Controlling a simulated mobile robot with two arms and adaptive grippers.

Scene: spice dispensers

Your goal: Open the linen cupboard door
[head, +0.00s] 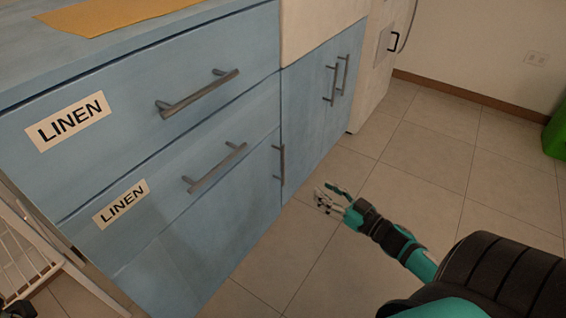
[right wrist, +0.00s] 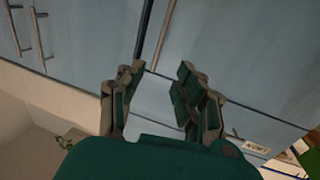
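The linen cupboard door (head: 190,240) is the blue panel below two drawers labelled LINEN, and it looks closed. Its upright metal handle (head: 281,165) is at the door's right edge. My right gripper (head: 328,193) is open and empty, in front of the cabinet and to the right of that handle, apart from it. In the right wrist view the fingers (right wrist: 155,95) are spread, with the upright handle (right wrist: 166,35) beyond them near a dark seam.
The two drawers have horizontal handles (head: 200,93). To the right, a double-door blue cabinet (head: 310,110) has two upright handles. A white rack (head: 60,262) stands at the lower left, and a green object (head: 556,135) at the far right. Tiled floor (head: 430,160) is clear.

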